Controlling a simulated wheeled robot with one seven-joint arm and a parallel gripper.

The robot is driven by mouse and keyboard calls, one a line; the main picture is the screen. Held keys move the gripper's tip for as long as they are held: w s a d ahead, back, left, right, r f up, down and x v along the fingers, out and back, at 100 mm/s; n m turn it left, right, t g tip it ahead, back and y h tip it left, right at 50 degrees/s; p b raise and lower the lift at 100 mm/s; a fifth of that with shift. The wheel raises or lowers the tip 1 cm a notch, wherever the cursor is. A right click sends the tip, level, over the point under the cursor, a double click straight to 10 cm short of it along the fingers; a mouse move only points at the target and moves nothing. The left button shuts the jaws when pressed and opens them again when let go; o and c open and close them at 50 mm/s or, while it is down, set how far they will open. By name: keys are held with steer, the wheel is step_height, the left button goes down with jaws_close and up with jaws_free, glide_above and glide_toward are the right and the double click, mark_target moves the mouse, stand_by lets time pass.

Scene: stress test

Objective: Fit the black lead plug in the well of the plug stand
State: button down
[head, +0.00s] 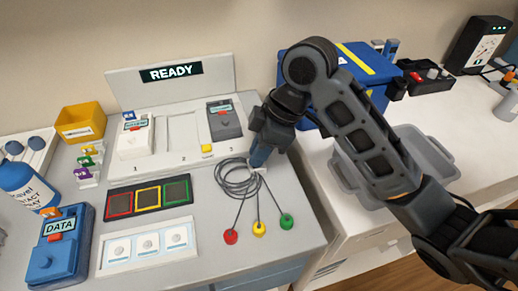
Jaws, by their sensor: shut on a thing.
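My gripper (260,160) points down at the right side of the grey bench, just past the coiled grey leads. It is shut on what appears to be the black lead plug, which is mostly hidden by the fingers. A small pale piece, possibly the plug stand (257,171), shows just below the fingertips. Its well is hidden, and I cannot tell whether the plug is in it or above it. The grey leads (236,180) lie coiled to the left, with thin leads running to red, yellow and green round ends (259,228).
A panel (172,72) reading READY stands behind numbered bays. A blue DATA device (58,246), a yellow bin (81,122) and a three-colour tray (148,197) are to the left. A blue case (355,60) and a grey tray (436,150) stand on the right counter, beyond a gap.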

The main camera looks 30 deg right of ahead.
steer(key=c, duration=1.4)
jaws_free()
steer(key=shift+o, duration=0.2)
steer(key=shift+r, duration=0.15)
steer(key=shift+r+p, duration=1.6)
steer(key=shift+r, duration=0.25)
steer(key=shift+o, duration=0.5)
steer(key=o, duration=0.5)
steer(key=shift+r+p, duration=1.15)
steer(key=shift+r, duration=0.35)
